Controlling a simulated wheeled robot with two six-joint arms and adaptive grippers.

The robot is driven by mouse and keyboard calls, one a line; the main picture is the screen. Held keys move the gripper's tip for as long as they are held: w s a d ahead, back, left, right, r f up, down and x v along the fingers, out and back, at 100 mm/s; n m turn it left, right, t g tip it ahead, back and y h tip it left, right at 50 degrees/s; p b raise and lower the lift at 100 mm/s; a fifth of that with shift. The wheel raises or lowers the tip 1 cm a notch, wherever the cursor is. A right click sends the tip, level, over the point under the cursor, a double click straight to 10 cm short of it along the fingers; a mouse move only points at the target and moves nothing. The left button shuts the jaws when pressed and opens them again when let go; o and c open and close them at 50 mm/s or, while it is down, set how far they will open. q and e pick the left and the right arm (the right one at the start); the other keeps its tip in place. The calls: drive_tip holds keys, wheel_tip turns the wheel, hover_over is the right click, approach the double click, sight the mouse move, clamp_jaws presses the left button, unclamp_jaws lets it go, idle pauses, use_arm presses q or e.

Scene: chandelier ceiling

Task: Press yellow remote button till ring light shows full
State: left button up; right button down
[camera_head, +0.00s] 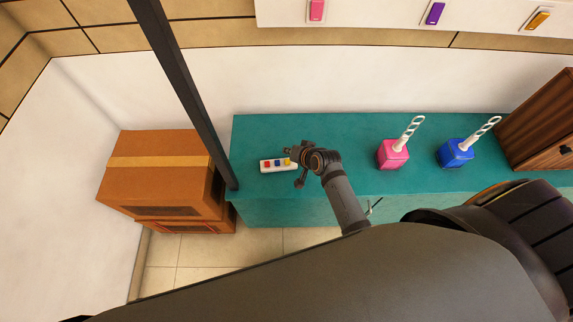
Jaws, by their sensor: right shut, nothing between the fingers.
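A small white remote (270,170) lies on the teal cabinet top near its left end. It carries a red button (267,164), a blue button (277,163) and a yellow button (287,161), from left to right. My right gripper (291,150) is shut and empty. In the picture it sits right at the remote's yellow end, overlapping its upper right edge; I cannot tell whether it touches the yellow button. My left gripper is not in view. No ring light can be made out.
The teal cabinet (340,125) also holds a pink block (392,155) and a blue block (456,154), each with a striped white stem. A dark wooden box (540,120) stands at right. A dark post (185,90) and brown boxes (160,180) stand left. Pink, purple and orange pieces hang above.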

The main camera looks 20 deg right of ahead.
sight(289, 163)
wheel_tip(289, 163, down, 2)
drive_tip(key=shift+f+b, duration=0.1)
drive_tip(key=shift+b, duration=0.5)
drive_tip(key=shift+f+b, duration=0.45)
drive_tip(key=shift+f, duration=0.6)
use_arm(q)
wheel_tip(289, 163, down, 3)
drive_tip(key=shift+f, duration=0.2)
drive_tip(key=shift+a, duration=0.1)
use_arm(e)
drive_tip(key=shift+f, duration=0.15)
drive_tip(key=shift+f, duration=0.3)
